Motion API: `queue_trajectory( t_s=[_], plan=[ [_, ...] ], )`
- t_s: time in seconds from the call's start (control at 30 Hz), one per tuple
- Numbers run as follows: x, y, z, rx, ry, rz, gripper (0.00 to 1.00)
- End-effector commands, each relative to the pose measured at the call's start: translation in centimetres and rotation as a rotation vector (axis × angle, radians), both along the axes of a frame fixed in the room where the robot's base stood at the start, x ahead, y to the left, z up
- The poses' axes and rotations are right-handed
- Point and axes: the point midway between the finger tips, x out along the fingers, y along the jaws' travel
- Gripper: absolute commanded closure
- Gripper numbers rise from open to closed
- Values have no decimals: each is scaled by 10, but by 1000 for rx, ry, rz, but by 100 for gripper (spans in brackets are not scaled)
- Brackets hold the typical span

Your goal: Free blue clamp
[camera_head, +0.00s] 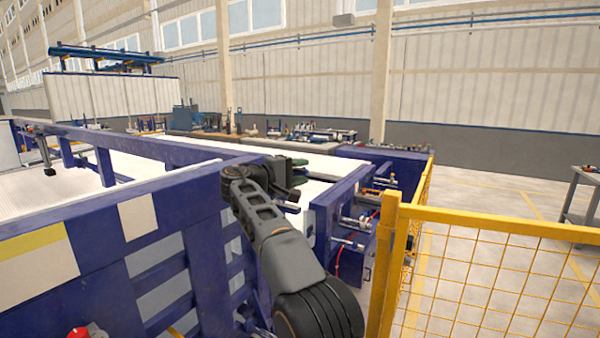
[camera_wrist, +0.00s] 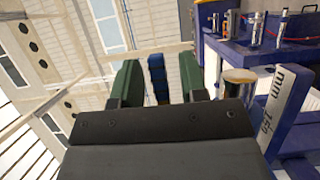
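My gripper (camera_head: 299,167) is at the end of my raised arm, above the near side of the blue frame (camera_head: 150,215) in the head view. In the wrist view its two green fingers are apart, with a gap between them. A narrow blue-and-black ribbed thing (camera_wrist: 158,78) shows in that gap. I cannot tell whether it is near the fingers or far behind them, and no finger visibly presses on it. I cannot make out a blue clamp for certain in either view.
A yellow mesh fence (camera_head: 500,265) stands at the right. Silver cylinders and fittings (camera_head: 348,243) line the blue machine's end beside my arm. In the wrist view, a blue post (camera_wrist: 287,105) marked with numbers and a metal cylinder (camera_wrist: 240,76) stand close at the right.

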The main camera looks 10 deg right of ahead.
Motion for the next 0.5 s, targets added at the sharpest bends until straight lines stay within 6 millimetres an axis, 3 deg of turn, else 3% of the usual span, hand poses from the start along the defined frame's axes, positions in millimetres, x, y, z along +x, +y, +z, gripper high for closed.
queue_trajectory(
  t_s=[0.27,0.5],
  plan=[
    [-2,6,0,0,0,2,61],
    [-16,44,-1,-1,0,5,61]
  ],
)
